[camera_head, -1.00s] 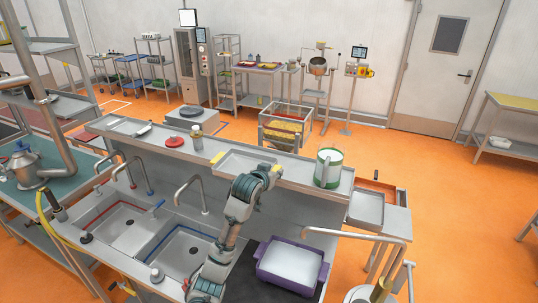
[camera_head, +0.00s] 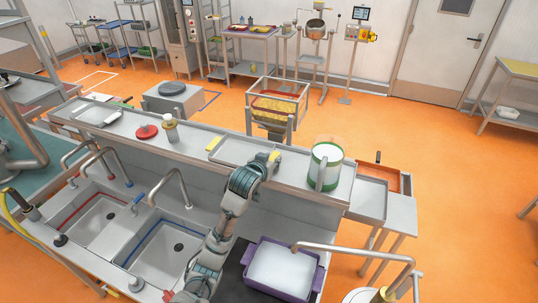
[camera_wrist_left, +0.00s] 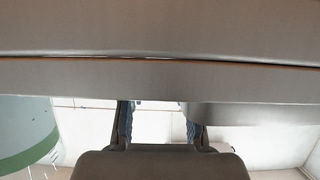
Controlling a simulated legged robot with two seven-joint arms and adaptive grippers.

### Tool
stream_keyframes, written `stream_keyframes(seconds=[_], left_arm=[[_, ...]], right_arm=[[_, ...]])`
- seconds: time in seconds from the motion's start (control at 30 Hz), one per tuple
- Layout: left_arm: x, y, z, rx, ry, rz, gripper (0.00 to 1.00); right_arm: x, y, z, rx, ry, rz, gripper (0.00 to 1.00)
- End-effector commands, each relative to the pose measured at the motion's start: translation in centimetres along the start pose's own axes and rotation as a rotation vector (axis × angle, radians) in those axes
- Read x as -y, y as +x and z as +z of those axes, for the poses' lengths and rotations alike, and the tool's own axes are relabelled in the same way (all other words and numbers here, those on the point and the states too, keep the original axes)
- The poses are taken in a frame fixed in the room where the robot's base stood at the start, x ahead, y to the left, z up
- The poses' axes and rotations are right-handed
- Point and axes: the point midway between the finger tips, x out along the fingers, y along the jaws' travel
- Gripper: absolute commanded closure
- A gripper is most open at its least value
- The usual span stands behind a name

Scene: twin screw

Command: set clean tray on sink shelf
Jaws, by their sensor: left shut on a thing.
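A flat grey metal tray (camera_head: 243,151) is at the middle of the long raised sink shelf (camera_head: 187,143). It looks level, on the shelf or just above it; I cannot tell which. My left gripper (camera_head: 273,158) is at the tray's right end, shut on its near edge. The fingertips are mostly hidden in the head view. In the left wrist view, the two fingers (camera_wrist_left: 160,122) reach up to a wide grey metal edge that fills the top. My right gripper is not in view.
A white and green tub (camera_head: 326,168) stands to the tray's right. A shaker with a yellow band (camera_head: 170,129) and a red lid-like item (camera_head: 147,132) are to its left. Sink basins (camera_head: 168,249), curved taps and a purple-rimmed bin (camera_head: 283,267) lie in front.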

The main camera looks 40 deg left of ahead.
Motion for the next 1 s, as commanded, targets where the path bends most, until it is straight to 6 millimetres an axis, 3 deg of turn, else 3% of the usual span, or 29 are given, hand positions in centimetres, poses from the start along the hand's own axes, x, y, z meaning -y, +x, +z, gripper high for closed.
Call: stream_keyframes(seconds=[0.13,0.17,0.23,0.27,0.7,0.87,1.0], left_arm=[[0.7,0.2,0.0,0.0,-0.004,-0.001,1.0],[0.8,0.2,0.1,0.001,-0.005,0.0,0.64],[0.9,0.2,0.1,0.001,-0.006,0.001,0.46],[0.9,0.2,0.1,0.001,-0.006,0.0,0.43],[0.6,-0.1,0.1,0.001,-0.004,0.0,0.43],[0.6,-2.6,0.1,-0.004,-0.001,-0.001,0.43],[0.7,-5.8,0.1,-0.006,-0.003,-0.001,0.43]], right_arm=[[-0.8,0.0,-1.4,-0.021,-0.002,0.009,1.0],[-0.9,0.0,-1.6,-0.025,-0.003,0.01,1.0],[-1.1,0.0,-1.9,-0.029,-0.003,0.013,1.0],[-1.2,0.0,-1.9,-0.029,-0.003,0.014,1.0],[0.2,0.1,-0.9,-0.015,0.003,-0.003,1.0],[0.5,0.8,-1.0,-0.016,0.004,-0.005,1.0],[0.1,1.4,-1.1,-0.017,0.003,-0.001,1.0]])
